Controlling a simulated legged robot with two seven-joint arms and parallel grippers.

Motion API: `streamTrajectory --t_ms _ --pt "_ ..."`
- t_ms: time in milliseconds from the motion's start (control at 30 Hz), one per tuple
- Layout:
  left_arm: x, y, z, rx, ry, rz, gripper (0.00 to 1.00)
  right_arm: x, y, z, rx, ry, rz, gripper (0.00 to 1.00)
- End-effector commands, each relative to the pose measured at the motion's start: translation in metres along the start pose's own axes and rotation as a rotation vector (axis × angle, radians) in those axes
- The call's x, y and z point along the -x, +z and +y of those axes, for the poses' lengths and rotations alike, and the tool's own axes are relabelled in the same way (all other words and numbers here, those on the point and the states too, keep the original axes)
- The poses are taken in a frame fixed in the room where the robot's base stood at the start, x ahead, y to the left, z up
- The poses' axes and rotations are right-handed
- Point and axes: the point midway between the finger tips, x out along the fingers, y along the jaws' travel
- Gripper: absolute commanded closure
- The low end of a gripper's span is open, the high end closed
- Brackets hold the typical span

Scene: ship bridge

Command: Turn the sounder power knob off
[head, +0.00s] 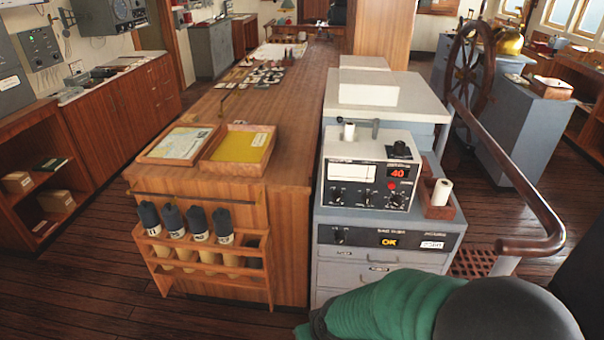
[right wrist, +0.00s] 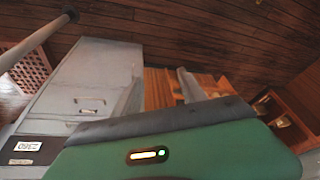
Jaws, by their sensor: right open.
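The grey instrument box (head: 368,172) stands on the grey cabinet, with a white screen, a red "40" display (head: 398,172) and several small controls. I cannot read which knob is labelled sounder power. My right arm crosses the bottom of the head view, its gripper hidden there. In the right wrist view my right gripper (right wrist: 203,87) is partly visible beyond the green wrist, open and apart from the panel. My left gripper is out of view.
A curved handrail (head: 535,243) runs along the right of the cabinet. A wooden rack (head: 205,262) with several dark-capped tubes is on the desk front. A paper roll in a wooden holder (head: 437,205) stands right of the instrument box. Drawers (head: 380,268) lie below the black panel.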

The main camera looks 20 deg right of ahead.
Motion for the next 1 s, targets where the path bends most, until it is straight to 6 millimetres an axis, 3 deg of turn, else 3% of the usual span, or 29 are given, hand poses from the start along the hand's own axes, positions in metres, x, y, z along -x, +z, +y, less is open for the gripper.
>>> streamTrajectory --t_ms 33,133,233,300,433,600,767,1000 --pt "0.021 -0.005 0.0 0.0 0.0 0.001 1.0 0.0 -0.023 -0.002 -0.058 0.003 0.056 0.51" --pt "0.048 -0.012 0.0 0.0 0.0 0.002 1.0 -0.016 -0.078 0.013 -0.219 0.052 0.255 0.51" --pt "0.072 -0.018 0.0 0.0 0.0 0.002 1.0 -0.022 -0.124 0.047 -0.337 0.154 0.496 0.51" --pt "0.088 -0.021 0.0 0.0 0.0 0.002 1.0 -0.013 -0.147 0.074 -0.371 0.238 0.679 0.51" --pt "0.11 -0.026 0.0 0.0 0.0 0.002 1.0 0.02 -0.171 0.107 -0.334 0.363 0.989 0.51" --pt "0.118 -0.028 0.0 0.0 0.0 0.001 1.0 0.05 -0.178 0.115 -0.254 0.421 1.201 0.51" --pt "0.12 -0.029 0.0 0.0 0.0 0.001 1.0 0.049 -0.191 0.121 -0.247 0.426 1.226 0.51" --pt "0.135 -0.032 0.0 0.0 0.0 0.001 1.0 0.034 -0.241 0.147 -0.247 0.426 1.224 0.51"
